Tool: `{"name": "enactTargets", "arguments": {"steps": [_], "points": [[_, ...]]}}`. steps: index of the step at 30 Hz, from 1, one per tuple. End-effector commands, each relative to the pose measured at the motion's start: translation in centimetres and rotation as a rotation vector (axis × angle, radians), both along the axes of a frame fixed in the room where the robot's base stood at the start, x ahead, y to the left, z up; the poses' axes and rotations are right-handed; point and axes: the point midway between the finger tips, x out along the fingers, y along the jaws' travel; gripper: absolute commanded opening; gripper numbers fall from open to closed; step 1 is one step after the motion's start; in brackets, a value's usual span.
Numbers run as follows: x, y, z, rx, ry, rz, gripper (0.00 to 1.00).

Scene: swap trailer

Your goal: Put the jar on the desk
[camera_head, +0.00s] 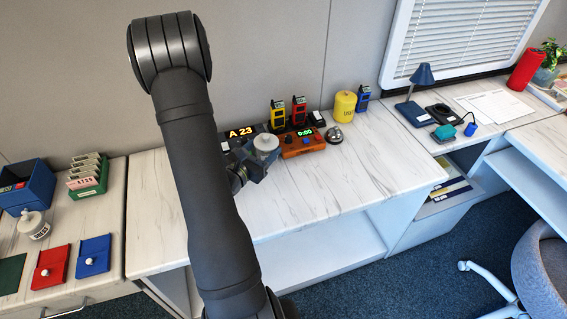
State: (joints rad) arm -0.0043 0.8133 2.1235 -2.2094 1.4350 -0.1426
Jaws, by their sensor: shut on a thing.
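My gripper (257,167) is above the white marble-patterned desk (330,185), left of its middle. It is shut on a pale, round-topped jar (266,143), which it holds at its far side. Only the jar's top shows clearly; its lower part is hidden by the gripper, and I cannot tell whether it touches the desk. Another white container (33,225) with a dark label stands on the left counter.
An orange-brown timer box (302,143), a silver bell (334,136), a yellow canister (345,106) and several handheld radios (299,111) stand along the desk's back. A dark display (241,132) is behind my gripper. The desk's right half is clear.

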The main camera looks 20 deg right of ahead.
Motion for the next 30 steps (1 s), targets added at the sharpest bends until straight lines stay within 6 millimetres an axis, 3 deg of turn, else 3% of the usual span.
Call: {"name": "enactTargets", "arguments": {"steps": [4,9,22,30], "points": [[-3.3,-2.9,-0.6,-0.014,0.008,-0.143,0.0],[-4.4,-3.5,-1.2,-0.023,0.012,-0.205,0.0],[1.7,3.0,-6.5,-0.022,0.01,-0.205,0.0],[3.1,4.5,-8.1,-0.023,0.012,-0.208,0.0]]}}
